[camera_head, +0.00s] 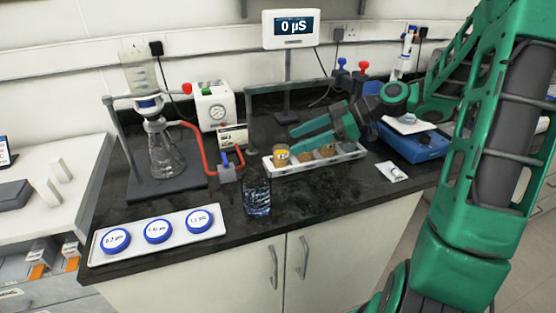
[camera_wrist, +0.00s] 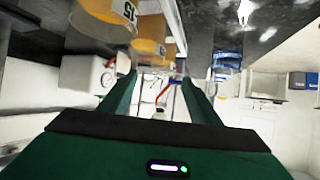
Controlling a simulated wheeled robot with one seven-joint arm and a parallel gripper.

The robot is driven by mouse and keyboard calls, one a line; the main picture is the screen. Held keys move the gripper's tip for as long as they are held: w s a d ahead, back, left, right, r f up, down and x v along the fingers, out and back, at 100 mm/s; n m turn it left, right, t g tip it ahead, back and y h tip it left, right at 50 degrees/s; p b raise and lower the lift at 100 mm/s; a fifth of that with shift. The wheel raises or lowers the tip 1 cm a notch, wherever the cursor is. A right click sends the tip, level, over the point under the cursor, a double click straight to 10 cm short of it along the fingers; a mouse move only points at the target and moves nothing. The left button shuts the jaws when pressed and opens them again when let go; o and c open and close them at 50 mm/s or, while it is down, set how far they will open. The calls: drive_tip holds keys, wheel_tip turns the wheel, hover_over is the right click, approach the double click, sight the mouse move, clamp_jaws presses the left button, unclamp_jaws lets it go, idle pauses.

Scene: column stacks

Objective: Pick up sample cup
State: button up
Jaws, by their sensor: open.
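Several sample cups with amber contents stand in a white tray (camera_head: 350,156) on the dark bench in the head view. The leftmost cup (camera_head: 282,158) shows a round label, and the cups further right are partly hidden by my gripper. My gripper (camera_head: 291,140) is open and points left, with its fingers just above and behind the cups. In the wrist view, which looks upside down, a labelled cup (camera_wrist: 103,14) and another cup (camera_wrist: 149,46) lie at the top edge. The space between my fingertips (camera_wrist: 160,85) holds no cup.
A filter flask (camera_head: 165,155) on a stand is at the left. A tray of blue-rimmed discs (camera_head: 158,231) and a clear beaker (camera_head: 257,195) are near the front edge. A meter (camera_head: 290,28) stands behind; a blue device (camera_head: 413,145) sits at the right.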

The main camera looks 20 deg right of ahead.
sight(268, 161)
drive_tip(key=x, duration=0.5)
drive_tip(key=shift+f, duration=0.1)
drive_tip(key=shift+x, duration=2.75)
drive_tip(key=shift+s+f, duration=0.1)
drive_tip(key=shift+s, duration=0.1)
drive_tip(key=shift+c, duration=0.6)
drive_tip(key=c, duration=1)
